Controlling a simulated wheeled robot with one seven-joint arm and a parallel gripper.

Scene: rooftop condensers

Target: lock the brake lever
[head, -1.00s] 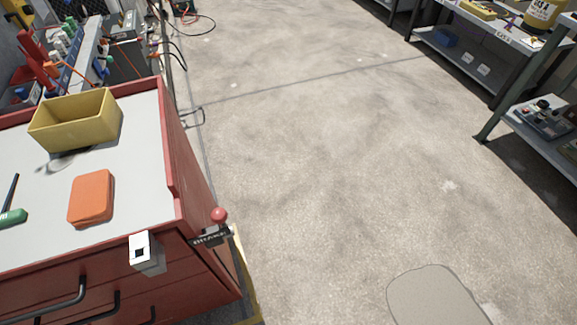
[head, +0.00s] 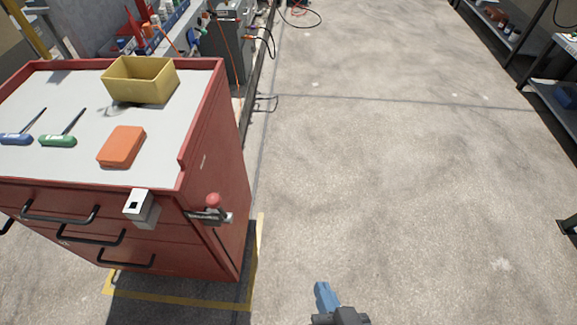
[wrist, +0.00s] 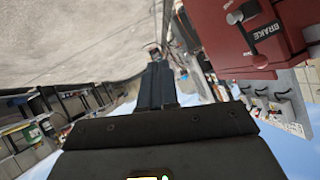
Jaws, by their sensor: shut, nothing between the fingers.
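The brake lever (head: 213,201) has a red ball knob and sits on the right front corner of a red tool cart (head: 215,120). A dark label plate is beside it; in the wrist view the plate reads BRAKE (wrist: 266,31), at the upper right, with the lever (wrist: 240,16) next to it. My gripper (head: 325,292) is at the bottom of the head view, to the right of the cart and apart from the lever. Its blue fingers (wrist: 157,85) are together and empty in the wrist view.
A yellow bin (head: 140,82), an orange block (head: 121,147) and screwdrivers (head: 60,138) lie on the cart top. A grey bracket (head: 141,207) sticks out from its front. Shelving (head: 560,95) stands at the right. The concrete floor between is clear.

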